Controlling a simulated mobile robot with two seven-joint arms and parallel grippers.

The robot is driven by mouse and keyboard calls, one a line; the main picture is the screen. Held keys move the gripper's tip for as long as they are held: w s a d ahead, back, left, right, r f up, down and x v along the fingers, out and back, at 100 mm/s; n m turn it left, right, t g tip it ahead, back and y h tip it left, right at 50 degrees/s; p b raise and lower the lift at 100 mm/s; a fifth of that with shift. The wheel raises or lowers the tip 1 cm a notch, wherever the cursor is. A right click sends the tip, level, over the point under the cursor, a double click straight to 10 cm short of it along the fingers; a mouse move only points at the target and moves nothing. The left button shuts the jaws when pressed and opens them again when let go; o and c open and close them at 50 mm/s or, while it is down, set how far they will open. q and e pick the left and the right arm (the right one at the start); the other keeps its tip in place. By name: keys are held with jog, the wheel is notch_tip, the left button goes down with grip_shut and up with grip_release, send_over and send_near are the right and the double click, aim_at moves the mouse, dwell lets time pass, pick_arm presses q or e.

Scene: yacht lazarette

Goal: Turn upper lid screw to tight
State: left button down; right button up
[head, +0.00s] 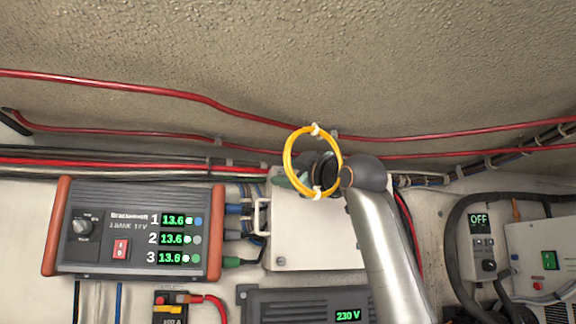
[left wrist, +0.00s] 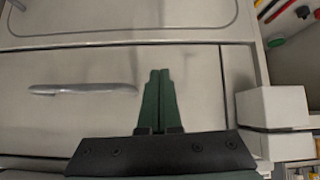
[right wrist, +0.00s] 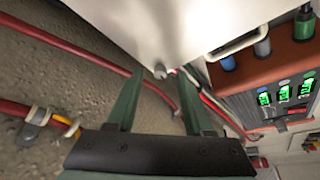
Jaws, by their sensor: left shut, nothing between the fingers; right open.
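The white box (head: 325,235) with its lid is mounted on the wall in the middle of the head view. In the right wrist view a small grey screw (right wrist: 160,71) sticks out at the box's edge. My right gripper (head: 287,180) is at the box's upper edge, partly behind a yellow loop. In the right wrist view it is open, with the screw showing between its green fingertips; I cannot tell whether they touch it. The screw is hidden in the head view. My left gripper (left wrist: 159,72) is shut and empty in front of a pale panel with a grey handle (left wrist: 83,88).
A yellow cable loop (head: 287,155) hangs in front of my right gripper. Red cables (head: 110,84) run above the box. A charger with green displays (head: 95,242) is to the left, and a unit reading OFF (head: 478,245) to the right. A 230 V unit (head: 285,305) sits below.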

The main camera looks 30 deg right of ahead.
jog(key=shift+w, duration=0.1)
grip_shut()
dwell(0.4)
